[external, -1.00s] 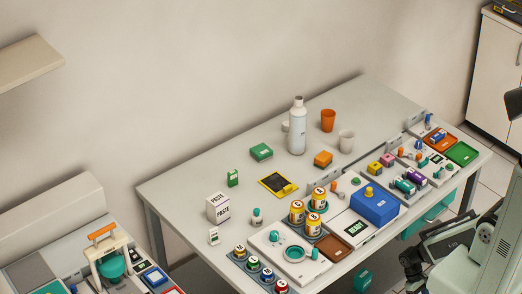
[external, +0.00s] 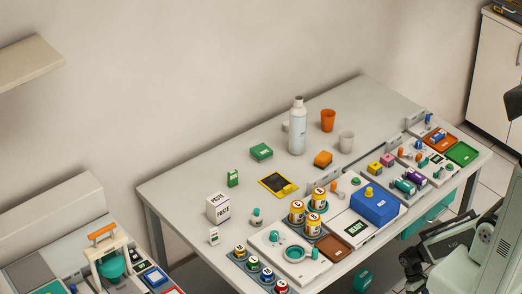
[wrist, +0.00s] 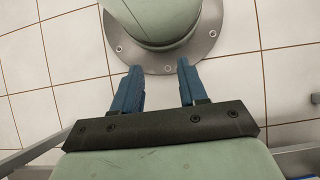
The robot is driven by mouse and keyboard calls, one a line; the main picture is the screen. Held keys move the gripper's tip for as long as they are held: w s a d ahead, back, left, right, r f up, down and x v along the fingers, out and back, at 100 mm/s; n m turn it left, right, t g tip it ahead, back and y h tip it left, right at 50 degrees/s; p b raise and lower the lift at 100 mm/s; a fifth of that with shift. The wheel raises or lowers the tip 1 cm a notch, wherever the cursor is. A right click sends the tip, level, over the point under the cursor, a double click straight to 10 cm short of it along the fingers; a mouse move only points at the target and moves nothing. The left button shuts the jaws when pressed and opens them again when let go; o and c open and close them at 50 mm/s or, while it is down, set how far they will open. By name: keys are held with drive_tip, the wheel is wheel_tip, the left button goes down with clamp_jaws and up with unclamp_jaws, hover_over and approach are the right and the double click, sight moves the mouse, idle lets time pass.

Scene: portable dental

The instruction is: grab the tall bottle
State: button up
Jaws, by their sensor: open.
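The tall bottle (external: 297,128) is white with a grey cap and stands upright at the back middle of the table in the external view. My gripper (wrist: 157,75) shows in the wrist view with its two blue fingers apart and nothing between them. It points down over the tiled floor and my own round base. The bottle is not in the wrist view. In the external view the gripper itself cannot be made out, and it is well away from the bottle.
An orange cup (external: 328,120) and a pale cup (external: 346,141) stand right of the bottle. A yellow-edged dark pad (external: 278,185) and several canisters are nearer the front. The table's left back is clear.

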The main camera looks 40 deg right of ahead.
drive_tip(key=shift+o, duration=0.3)
drive_tip(key=o, duration=0.9)
